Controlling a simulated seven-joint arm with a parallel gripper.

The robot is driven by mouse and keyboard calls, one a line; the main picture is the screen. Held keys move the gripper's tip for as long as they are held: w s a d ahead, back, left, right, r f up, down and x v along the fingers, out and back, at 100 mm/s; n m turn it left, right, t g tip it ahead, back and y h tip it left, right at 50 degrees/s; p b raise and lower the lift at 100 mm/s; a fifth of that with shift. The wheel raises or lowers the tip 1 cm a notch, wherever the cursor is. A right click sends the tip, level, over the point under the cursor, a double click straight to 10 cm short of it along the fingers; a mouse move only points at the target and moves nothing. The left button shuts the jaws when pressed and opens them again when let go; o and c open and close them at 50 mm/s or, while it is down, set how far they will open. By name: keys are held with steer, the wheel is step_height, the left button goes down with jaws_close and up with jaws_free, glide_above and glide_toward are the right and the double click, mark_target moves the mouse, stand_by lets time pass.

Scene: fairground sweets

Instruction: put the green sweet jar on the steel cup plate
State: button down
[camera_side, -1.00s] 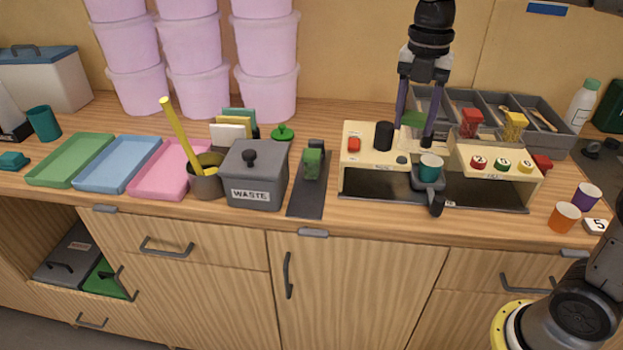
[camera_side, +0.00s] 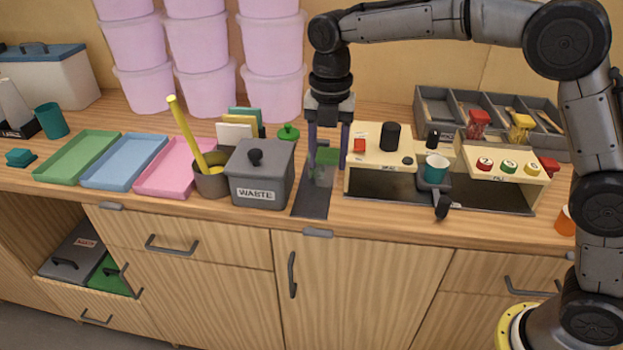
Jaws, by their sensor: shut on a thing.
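My gripper (camera_side: 328,158) points straight down, its fingers either side of the green sweet jar (camera_side: 327,156), gripping it. The jar's green top shows between the fingers; the pale, see-through shape below it blends with what stands behind. A flat dark grey plate (camera_side: 311,206), perhaps the steel cup plate, lies below my gripper, between the waste bin and the beige machine. I cannot tell whether the jar touches anything below it.
A grey divided tray (camera_side: 436,107) holds a red-lidded jar (camera_side: 478,121) and a yellow-lidded jar (camera_side: 521,126).

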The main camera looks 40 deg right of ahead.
steer(key=shift+w+a+f, duration=0.2)
steer(key=shift+w+f, duration=0.45)
steer(key=shift+f, duration=0.65)
steer(key=shift+w+a+f, duration=0.15)
steer(key=shift+w+f, duration=0.45)
steer(key=shift+f, duration=0.7)
steer(key=shift+w+a+f, duration=0.2)
steer(key=shift+w+f, duration=0.45)
steer(key=shift+f, duration=0.65)
steer(key=shift+f, duration=0.15)
steer(key=c, duration=0.6)
jaws_free()
steer(key=shift+o, duration=0.2)
step_height(320, 180, up, 12)
